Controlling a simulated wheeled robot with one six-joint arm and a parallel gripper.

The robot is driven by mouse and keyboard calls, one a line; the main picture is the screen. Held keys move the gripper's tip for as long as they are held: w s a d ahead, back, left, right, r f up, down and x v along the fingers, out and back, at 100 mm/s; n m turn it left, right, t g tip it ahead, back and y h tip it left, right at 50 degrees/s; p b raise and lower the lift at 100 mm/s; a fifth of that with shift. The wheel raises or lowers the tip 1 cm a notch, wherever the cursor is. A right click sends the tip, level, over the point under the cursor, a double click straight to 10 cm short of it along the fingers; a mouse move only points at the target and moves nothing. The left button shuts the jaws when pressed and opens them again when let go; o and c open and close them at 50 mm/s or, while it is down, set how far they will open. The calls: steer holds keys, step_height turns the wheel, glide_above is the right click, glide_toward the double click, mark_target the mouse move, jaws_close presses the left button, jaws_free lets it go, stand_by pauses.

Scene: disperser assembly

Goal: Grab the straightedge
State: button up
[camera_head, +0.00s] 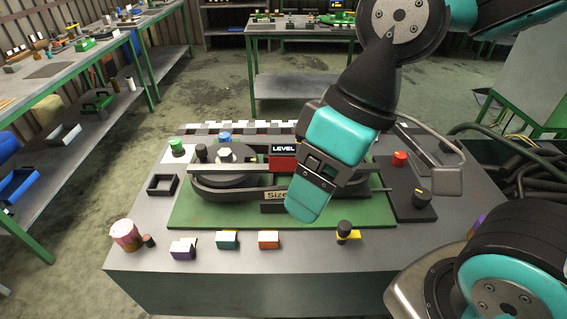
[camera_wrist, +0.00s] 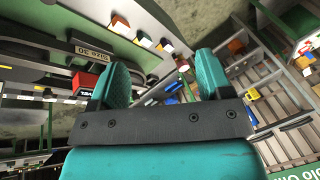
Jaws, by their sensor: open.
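My gripper (camera_head: 312,192) hangs over the front right of the green board in the head view, tilted, with its fingers down. In the wrist view my gripper (camera_wrist: 162,82) shows two teal fingers spread apart with nothing between them. I cannot tell for certain which thing is the straightedge. A long black-and-white strip (camera_head: 240,128) lies along the back edge of the bench.
The green board (camera_head: 200,215) carries a dark disc assembly (camera_head: 225,170) and a red LEVEL block (camera_head: 284,157). Small coloured blocks (camera_head: 228,239) and a pink cup (camera_head: 126,235) line the front edge. A black panel (camera_head: 405,190) with knobs stands right.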

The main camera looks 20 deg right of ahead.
steer(key=shift+w, duration=0.1)
steer(key=m+t+h, duration=0.1)
steer(key=m, duration=2.8)
glide_toward(285, 150)
steer(key=shift+m, duration=0.3)
steer(key=x, duration=0.3)
steer(key=p+x, duration=0.1)
steer(key=x, duration=0.3)
steer(key=shift+w+a+f, duration=0.15)
steer(key=shift+w+a, duration=0.05)
steer(key=shift+a, duration=0.1)
steer(key=p+x, duration=0.1)
steer(key=x, duration=0.4)
steer(key=shift+s+d+f+p, duration=0.15)
steer(key=shift+s+d+p, duration=0.1)
steer(key=shift+p, duration=0.1)
steer(key=shift+c, duration=0.2)
jaws_close()
